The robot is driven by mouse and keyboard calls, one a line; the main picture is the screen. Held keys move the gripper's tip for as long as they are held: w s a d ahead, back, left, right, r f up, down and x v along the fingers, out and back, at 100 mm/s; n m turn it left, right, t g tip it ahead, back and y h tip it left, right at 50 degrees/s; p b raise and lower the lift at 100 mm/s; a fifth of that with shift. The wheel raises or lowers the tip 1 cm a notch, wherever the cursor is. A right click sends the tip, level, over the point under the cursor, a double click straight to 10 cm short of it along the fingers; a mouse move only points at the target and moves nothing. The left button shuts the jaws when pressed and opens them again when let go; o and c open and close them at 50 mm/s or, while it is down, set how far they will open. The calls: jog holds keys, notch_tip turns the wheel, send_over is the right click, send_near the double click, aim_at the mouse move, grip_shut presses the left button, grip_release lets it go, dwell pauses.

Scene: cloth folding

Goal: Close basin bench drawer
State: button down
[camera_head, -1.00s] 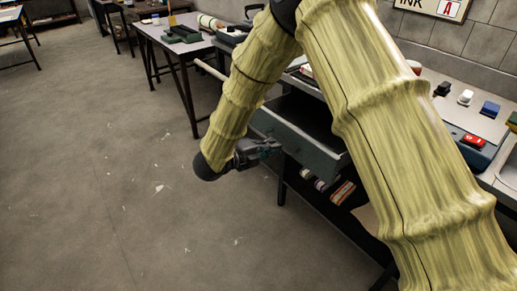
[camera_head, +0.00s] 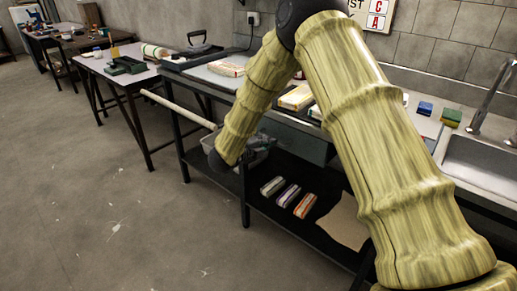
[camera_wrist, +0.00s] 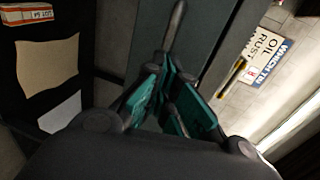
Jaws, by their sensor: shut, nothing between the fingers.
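The basin bench drawer (camera_head: 315,149) has a grey-green front under the bench top, partly hidden by my arm in the head view. It sits in or very near the bench face; I cannot tell whether it is fully flush. In the wrist view the drawer front (camera_wrist: 205,25) fills the upper middle, with a metal bar handle (camera_wrist: 175,25) on it. My gripper (camera_wrist: 168,72) is shut and empty, its teal-padded fingers pointing at the front near the handle's end. Contact cannot be told.
Several small boxes (camera_head: 288,195) and a tan sheet (camera_head: 343,222) lie on the lower shelf. The sink (camera_head: 480,165) is at the right. A pale rod (camera_head: 178,108) juts out left of my forearm. The floor (camera_head: 90,220) in front is clear.

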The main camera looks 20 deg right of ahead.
jog(key=shift+w+d+r, duration=0.1)
jog(key=shift+w+d, duration=0.1)
jog(key=shift+d, duration=0.1)
jog(key=shift+r, duration=0.1)
